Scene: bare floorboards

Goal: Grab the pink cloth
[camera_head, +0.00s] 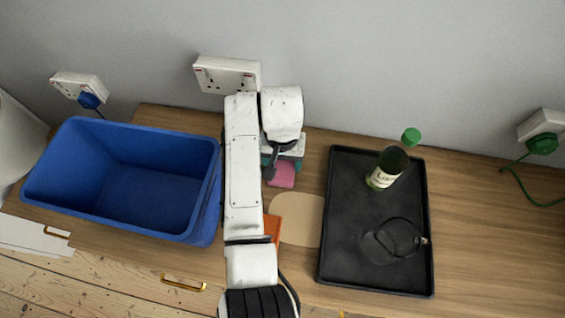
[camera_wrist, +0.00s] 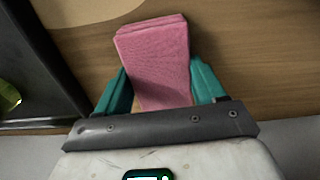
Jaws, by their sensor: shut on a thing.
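The pink cloth (camera_head: 281,176) shows in the head view just below the end of my arm, over the wooden top between the blue bin and the black tray. In the wrist view the pink cloth (camera_wrist: 155,58) is a folded, flat-looking block between the teal fingers. My gripper (camera_wrist: 160,90) is shut on the cloth, with a finger at each side of it. In the head view my gripper (camera_head: 282,162) is partly hidden by my own arm. I cannot tell whether the cloth touches the wooden top.
A blue bin (camera_head: 190,232) stands at the left, open and empty. A black tray (camera_head: 348,250) at the right holds a green-capped bottle (camera_head: 385,170) and a dark-rimmed glass (camera_head: 385,247). A beige round board (camera_head: 300,222) and an orange item (camera_head: 273,227) lie near my arm. A wall with sockets (camera_head: 227,74) is behind.

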